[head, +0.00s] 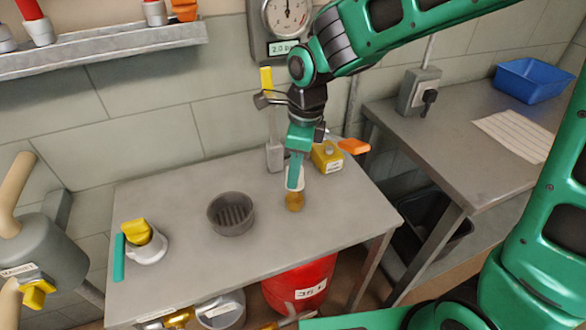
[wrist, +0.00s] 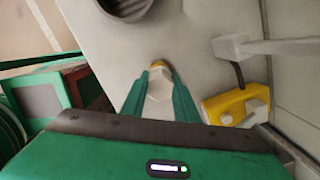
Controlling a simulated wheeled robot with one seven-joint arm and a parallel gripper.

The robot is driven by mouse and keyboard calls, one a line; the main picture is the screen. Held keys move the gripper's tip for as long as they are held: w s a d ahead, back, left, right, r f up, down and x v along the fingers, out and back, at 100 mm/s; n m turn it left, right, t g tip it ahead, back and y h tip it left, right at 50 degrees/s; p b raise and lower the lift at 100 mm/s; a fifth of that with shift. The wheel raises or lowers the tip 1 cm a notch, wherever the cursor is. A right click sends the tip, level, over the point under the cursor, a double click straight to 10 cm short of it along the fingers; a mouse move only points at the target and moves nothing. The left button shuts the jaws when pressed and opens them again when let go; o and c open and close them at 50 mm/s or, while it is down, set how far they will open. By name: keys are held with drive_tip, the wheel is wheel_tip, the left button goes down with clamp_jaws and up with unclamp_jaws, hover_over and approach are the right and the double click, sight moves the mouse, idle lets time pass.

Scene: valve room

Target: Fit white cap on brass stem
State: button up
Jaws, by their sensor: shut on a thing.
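My gripper (head: 295,183) points down over the right part of the grey metal table (head: 190,195). Its green fingers are shut on the white cap (head: 299,178). In the wrist view the cap (wrist: 160,87) sits between the two fingers (wrist: 160,78). The brass stem (head: 294,202) shows directly below the fingertips, on the table. In the wrist view only a small part of the brass (wrist: 158,64) shows past the cap. I cannot tell whether cap and stem touch.
A dark ribbed bowl (head: 231,214) stands left of the stem. Further left are a white fitting with a yellow knob (head: 138,232) and a teal block (head: 119,258). A yellow box (head: 327,156) and a grey post (head: 274,155) stand close behind my gripper. The table's front middle is clear.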

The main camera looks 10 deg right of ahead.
drive_tip(key=shift+f, duration=0.1)
idle(0.3)
drive_tip(key=shift+f, duration=0.9)
drive_tip(key=shift+f, duration=1.15)
idle(1.9)
drive_tip(key=o, duration=1.6)
drive_tip(key=shift+r, duration=3.55)
